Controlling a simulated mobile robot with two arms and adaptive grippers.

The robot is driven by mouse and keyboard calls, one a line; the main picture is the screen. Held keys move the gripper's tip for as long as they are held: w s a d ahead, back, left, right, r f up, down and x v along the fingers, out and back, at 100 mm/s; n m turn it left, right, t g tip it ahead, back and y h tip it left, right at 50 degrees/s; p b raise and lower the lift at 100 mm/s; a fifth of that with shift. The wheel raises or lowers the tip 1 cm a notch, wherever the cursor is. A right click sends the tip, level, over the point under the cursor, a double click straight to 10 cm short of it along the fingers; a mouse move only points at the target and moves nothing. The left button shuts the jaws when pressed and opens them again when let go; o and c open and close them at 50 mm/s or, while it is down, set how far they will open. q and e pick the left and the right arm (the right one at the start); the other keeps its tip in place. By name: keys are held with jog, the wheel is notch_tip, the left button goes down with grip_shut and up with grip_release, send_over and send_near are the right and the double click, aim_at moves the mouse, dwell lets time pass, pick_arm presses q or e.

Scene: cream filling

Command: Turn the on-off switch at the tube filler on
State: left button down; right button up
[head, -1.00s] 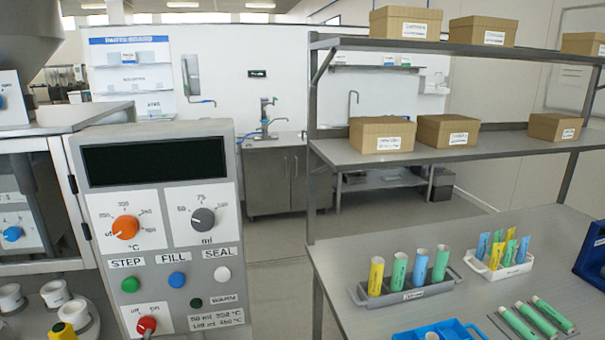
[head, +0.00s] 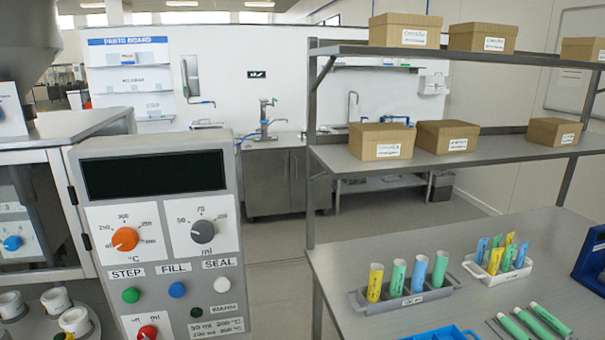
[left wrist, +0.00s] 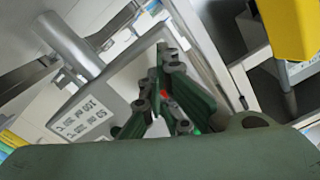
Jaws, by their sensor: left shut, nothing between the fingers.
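The tube filler's grey control panel (head: 153,235) stands at the left in the head view. Its dark display (head: 153,175) is blank. The red on-off switch (head: 148,332) sits at the panel's bottom, cut by the frame edge, so its setting cannot be read. In the left wrist view my left gripper (left wrist: 165,85) is shut and empty, its dark green fingers in front of the tilted panel (left wrist: 125,85). A small red spot, probably the switch (left wrist: 163,93), shows between the fingers; whether they touch it cannot be told. My right gripper is in neither view.
Orange (head: 125,239) and dark grey (head: 203,231) dials and several coloured buttons sit above the switch. White cups (head: 56,299) stand left of the panel. A steel table (head: 480,250) with tube racks is at the right; open floor lies between.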

pick_arm(q)
jog(key=shift+r, duration=0.25)
dwell(0.3)
jog(key=shift+a+f, duration=0.1)
jog(key=shift+a, duration=0.05)
jog(key=v, duration=0.6)
jog(key=shift+s+a+f+p, duration=0.2)
jog(key=shift+a+f+p, duration=0.05)
jog(key=shift+p, duration=0.05)
